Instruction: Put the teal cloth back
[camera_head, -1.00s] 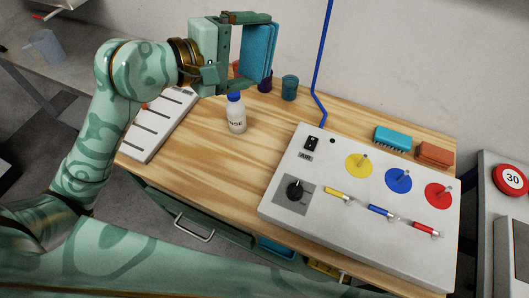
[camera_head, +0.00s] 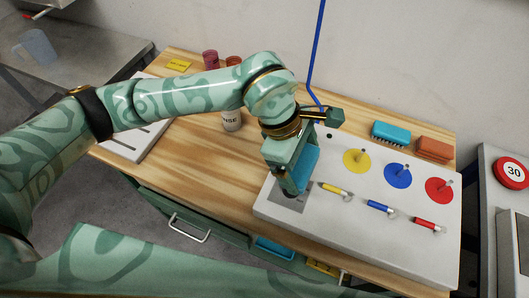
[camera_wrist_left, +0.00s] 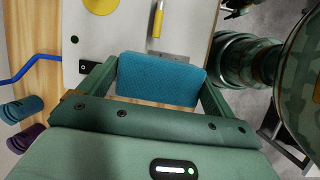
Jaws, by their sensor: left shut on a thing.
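My left gripper (camera_head: 309,158) is shut on the teal cloth (camera_head: 308,170), a flat folded block. It holds the cloth over the left part of the white panel (camera_head: 330,235), where the dial was in sight earlier. In the left wrist view the cloth (camera_wrist_left: 160,80) lies between the two fingers of the gripper (camera_wrist_left: 158,84), with the panel behind it. I cannot tell how high the cloth is above the panel. My right gripper is not in view.
The panel carries a yellow disc (camera_head: 357,160), a blue disc (camera_head: 397,175) and a red disc (camera_head: 439,190). Bare wooden tabletop (camera_head: 205,165) lies left of the panel.

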